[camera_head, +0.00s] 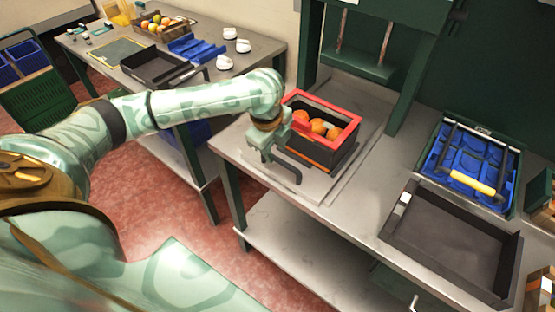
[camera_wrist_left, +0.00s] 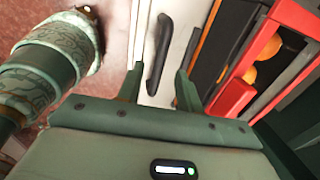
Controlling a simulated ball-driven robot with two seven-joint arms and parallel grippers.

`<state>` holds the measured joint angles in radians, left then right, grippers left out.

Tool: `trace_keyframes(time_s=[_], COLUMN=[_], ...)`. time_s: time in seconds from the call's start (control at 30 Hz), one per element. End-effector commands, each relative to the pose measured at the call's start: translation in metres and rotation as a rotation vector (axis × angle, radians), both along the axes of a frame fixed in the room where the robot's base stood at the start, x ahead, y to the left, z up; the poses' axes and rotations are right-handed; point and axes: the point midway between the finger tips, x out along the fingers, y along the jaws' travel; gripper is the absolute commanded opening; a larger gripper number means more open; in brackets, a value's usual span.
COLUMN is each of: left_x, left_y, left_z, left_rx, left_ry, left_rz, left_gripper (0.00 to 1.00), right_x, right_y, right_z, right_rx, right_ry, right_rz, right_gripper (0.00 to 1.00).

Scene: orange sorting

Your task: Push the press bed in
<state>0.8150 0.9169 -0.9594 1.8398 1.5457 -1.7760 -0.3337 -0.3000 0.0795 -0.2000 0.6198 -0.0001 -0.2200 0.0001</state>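The press bed (camera_head: 316,186) is a light grey plate on the steel table, pulled out in front of the green press. It carries a dark crate with a red rim (camera_head: 318,104) holding several oranges (camera_head: 318,126). A black bar handle (camera_head: 288,170) is at the bed's front edge. My left gripper (camera_head: 272,152) is at the handle, beside the crate's front left. In the left wrist view, its two fingers (camera_wrist_left: 160,70) are apart, and the black handle (camera_wrist_left: 160,50) shows between them; I cannot tell whether they touch it. My right gripper is not in view.
The press's green plate (camera_head: 357,65) hangs on two rods behind the crate, between green posts. An empty dark tray (camera_head: 400,240) and a blue crate (camera_head: 437,150) with a yellow-handled tool lie to the right. Another table (camera_head: 270,48) with trays, cups and fruit stands at back left.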

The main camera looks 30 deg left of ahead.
Motion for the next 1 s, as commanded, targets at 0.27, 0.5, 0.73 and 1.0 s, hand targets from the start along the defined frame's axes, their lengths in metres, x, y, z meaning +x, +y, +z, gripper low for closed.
trace_keyframes(time_s=[0.27,0.5,0.73,1.0], left_x=[0.007,0.007,0.007,0.009], left_y=[0.000,0.000,0.000,-0.001], left_z=[-0.034,-0.035,-0.035,-0.034], left_rx=[0.000,0.001,0.001,0.001], left_ry=[0.000,-0.002,-0.001,-0.001], left_rz=[0.001,-0.001,0.000,0.000], left_gripper=[0.36,0.36,0.00,0.00], right_x=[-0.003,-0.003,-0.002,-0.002], right_y=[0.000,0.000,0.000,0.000], right_z=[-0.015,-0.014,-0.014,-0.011], right_rx=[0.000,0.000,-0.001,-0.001], right_ry=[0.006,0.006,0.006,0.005], right_rz=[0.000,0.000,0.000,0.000], right_gripper=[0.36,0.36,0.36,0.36])
